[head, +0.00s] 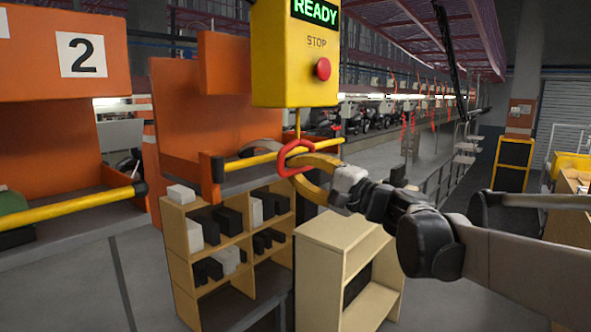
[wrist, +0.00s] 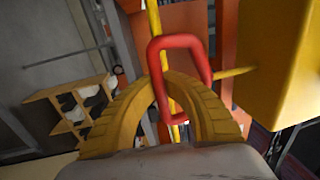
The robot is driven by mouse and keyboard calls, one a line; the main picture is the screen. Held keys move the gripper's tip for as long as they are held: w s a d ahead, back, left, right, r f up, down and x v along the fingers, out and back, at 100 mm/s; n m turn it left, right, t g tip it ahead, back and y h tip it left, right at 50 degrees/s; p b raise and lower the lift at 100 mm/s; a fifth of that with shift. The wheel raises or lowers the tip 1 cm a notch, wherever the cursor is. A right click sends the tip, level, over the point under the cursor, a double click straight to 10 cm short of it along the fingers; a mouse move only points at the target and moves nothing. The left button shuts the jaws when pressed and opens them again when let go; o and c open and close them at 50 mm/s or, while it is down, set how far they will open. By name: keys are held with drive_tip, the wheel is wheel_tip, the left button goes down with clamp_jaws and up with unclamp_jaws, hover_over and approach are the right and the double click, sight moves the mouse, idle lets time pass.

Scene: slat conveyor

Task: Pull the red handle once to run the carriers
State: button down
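The red handle (head: 297,158) is a rounded loop hanging on a yellow cord under the yellow control box (head: 295,55). The box shows a green READY display and a red STOP button. My gripper (head: 291,170) reaches in from the right, its yellow fingers at the handle. In the wrist view, the fingers (wrist: 172,80) arch together with their tips meeting at the red loop (wrist: 208,78), which passes between them. The exact contact is partly hidden by the fingers and loop. The carriers cannot be told apart clearly.
Orange stations with yellow bars (head: 75,207) stand at left. Below are a wooden shelf (head: 178,240) with black and white boxes and an emptier wooden shelf (head: 325,240). A line of machines (head: 400,110) runs behind. Open floor lies at back right.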

wheel_tip(320, 180, down, 6)
drive_tip(key=b, duration=0.4)
drive_tip(key=shift+r, duration=0.1)
wheel_tip(320, 180, up, 6)
drive_tip(key=p, duration=0.4)
drive_tip(key=c, duration=1.4)
unclamp_jaws()
drive_tip(key=shift+d, duration=0.15)
drive_tip(key=shift+s, duration=0.15)
drive_tip(key=v, duration=0.9)
